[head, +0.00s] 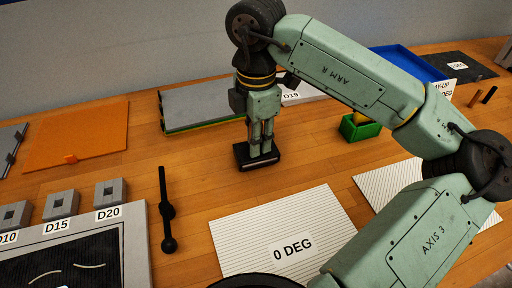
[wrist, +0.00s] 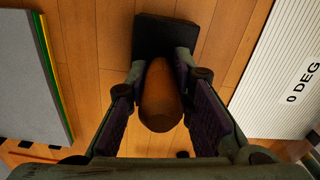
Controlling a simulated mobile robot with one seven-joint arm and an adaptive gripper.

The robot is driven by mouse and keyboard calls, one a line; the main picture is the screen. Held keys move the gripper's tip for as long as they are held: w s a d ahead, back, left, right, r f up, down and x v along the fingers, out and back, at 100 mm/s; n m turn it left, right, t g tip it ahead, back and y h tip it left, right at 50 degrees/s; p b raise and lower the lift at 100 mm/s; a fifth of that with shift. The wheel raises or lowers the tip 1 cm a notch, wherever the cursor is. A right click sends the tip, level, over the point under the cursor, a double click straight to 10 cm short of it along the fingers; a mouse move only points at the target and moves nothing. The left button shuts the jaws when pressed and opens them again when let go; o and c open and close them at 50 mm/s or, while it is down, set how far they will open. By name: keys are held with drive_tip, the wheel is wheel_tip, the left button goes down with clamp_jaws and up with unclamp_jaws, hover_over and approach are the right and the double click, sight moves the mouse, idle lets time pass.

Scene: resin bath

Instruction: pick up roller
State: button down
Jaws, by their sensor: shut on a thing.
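My gripper (head: 262,150) points down over the middle of the wooden table, its fingers on either side of a brown, rounded wooden piece, which I take to be the roller's handle (wrist: 162,98). The gripper is shut on it in the wrist view. A black block (head: 243,158) lies under the fingertips; it also shows in the wrist view (wrist: 165,32) at the far end of the brown piece. I cannot tell whether the block is part of the roller or a stand. In the head view the fingers hide the brown piece.
A ribbed white sheet marked 0 DEG (head: 245,228) lies in front. A grey slab (head: 205,105) lies behind left, near an orange mat (head: 80,135). A black rod (head: 164,195) lies left. A green bin (head: 358,130) stands right, with a blue tray (head: 410,62) behind it.

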drive_tip(key=shift+r, duration=0.45)
wheel_tip(320, 180, up, 3)
drive_tip(key=shift+r+p, duration=0.1)
drive_tip(key=shift+p, duration=0.65)
drive_tip(key=s+d+b, duration=0.1)
drive_tip(key=s, duration=1.5)
drive_tip(key=shift+r+b, duration=0.4)
drive_tip(key=shift+r, duration=0.05)
drive_tip(key=shift+d, duration=0.1)
drive_tip(key=c, duration=2)
unclamp_jaws()
clamp_jaws()
